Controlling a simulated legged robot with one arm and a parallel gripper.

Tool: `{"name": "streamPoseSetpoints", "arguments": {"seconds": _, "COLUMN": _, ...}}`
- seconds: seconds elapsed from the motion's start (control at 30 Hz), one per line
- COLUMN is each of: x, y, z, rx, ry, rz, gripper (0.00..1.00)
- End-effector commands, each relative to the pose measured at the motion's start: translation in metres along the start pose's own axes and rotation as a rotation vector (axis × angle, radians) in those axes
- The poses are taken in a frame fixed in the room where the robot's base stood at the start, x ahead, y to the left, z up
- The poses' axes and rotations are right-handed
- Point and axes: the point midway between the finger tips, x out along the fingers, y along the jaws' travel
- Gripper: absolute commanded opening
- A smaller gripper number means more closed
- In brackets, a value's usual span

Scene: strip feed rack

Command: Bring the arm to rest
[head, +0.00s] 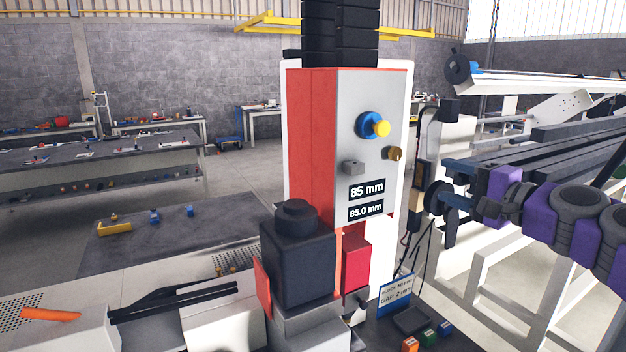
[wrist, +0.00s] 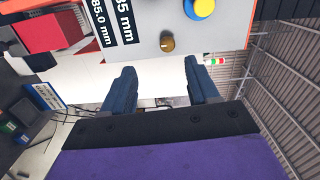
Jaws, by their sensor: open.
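My gripper (head: 442,180) is at the right in the head view, at the end of my purple and black arm. Its two blue fingers are spread apart, with nothing between them. In the wrist view the open fingers (wrist: 159,68) point toward the white face of the feed machine. The red and white machine (head: 312,150) stands left of my gripper in the head view. Its face carries a blue and yellow knob (head: 375,126), a brass knob (head: 394,154) and labels reading 85 mm and 85.0 mm (head: 367,189). The gripper appears apart from it.
A blue and white sign (head: 396,293) and small coloured blocks (head: 428,337) sit below the gripper. A white frame with dark rails (head: 565,150) stands behind my arm at the right. Workbenches (head: 110,150) line the left background. Open floor (head: 245,180) lies between.

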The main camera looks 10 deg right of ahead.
Motion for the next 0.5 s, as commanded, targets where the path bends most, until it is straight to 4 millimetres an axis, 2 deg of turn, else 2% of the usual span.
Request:
{"name": "streamPoseSetpoints", "arguments": {"seconds": 0.17, "x": 0.023, "y": 0.013, "z": 0.098, "rx": -0.166, "ry": -0.183, "rz": 0.133, "gripper": 0.6}}
{"name": "streamPoseSetpoints", "arguments": {"seconds": 0.2, "x": 0.026, "y": 0.022, "z": 0.125, "rx": -0.214, "ry": -0.235, "rz": 0.177, "gripper": 0.6}}
{"name": "streamPoseSetpoints", "arguments": {"seconds": 0.27, "x": 0.028, "y": 0.039, "z": 0.165, "rx": -0.284, "ry": -0.316, "rz": 0.249, "gripper": 0.6}}
{"name": "streamPoseSetpoints", "arguments": {"seconds": 0.3, "x": 0.026, "y": 0.053, "z": 0.189, "rx": -0.334, "ry": -0.366, "rz": 0.3, "gripper": 0.6}}
{"name": "streamPoseSetpoints", "arguments": {"seconds": 0.4, "x": 0.013, "y": 0.092, "z": 0.244, "rx": -0.45, "ry": -0.49, "rz": 0.434, "gripper": 0.6}}
{"name": "streamPoseSetpoints", "arguments": {"seconds": 0.5, "x": -0.011, "y": 0.141, "z": 0.286, "rx": -0.556, "ry": -0.611, "rz": 0.588, "gripper": 0.6}}
